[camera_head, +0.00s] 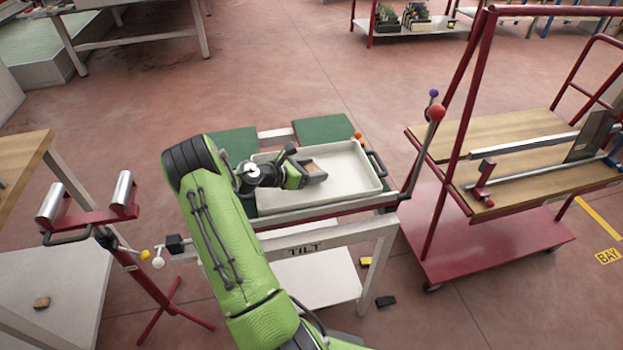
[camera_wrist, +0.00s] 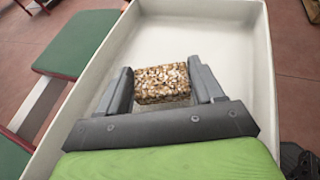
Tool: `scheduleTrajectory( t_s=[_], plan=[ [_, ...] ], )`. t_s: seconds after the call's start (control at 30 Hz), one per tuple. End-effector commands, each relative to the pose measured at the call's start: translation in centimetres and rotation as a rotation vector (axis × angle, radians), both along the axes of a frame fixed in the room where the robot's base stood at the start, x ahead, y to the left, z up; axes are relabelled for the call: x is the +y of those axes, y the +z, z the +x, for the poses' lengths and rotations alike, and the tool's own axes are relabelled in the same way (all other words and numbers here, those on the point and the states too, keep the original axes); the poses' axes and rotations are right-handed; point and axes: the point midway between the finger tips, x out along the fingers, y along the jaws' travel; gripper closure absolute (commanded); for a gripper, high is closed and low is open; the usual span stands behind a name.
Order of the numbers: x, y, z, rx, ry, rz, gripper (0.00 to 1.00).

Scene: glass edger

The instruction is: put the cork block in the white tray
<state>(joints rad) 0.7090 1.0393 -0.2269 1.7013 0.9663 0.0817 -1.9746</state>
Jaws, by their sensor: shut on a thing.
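The cork block (camera_wrist: 162,84), speckled brown and tan, is held between the two fingers of my gripper (camera_wrist: 163,88) in the wrist view. A bit of the block (camera_head: 308,164) shows in the head view beside my gripper (camera_head: 313,172). My gripper is shut on it, over the inside of the white tray (camera_head: 352,168). The tray's bare floor (camera_wrist: 190,35) and walls surround the block in the wrist view. I cannot tell whether the block touches the tray floor.
The tray sits on a tilting table with green pads (camera_head: 325,128). A red trolley (camera_head: 490,235) with a wooden top stands at right. A roller stand (camera_head: 95,215) is at left. A small brown piece (camera_head: 41,302) lies at lower left.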

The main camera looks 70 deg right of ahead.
Motion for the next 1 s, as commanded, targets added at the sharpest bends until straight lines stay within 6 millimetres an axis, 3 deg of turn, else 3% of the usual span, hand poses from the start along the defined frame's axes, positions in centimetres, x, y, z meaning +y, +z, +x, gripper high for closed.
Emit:
scheduleTrajectory(
  t_s=[0.03, 0.1, 0.4, 0.43, 0.6, 0.9, 1.0],
  plan=[
    [0.0, -1.4, 0.0, 0.001, 0.000, 0.003, 0.61],
    [0.0, -2.2, -0.1, 0.001, -0.001, 0.002, 0.61],
    [0.0, -2.3, 0.0, 0.001, 0.001, 0.002, 0.61],
    [0.0, -2.3, 0.0, 0.000, 0.000, 0.001, 0.32],
    [0.0, -2.2, 0.0, 0.000, 0.000, 0.001, 0.08],
    [0.0, -1.8, 0.0, -0.001, 0.000, 0.001, 0.08],
    [1.2, -1.2, 1.1, 0.000, 0.006, 0.001, 0.08]
  ],
)
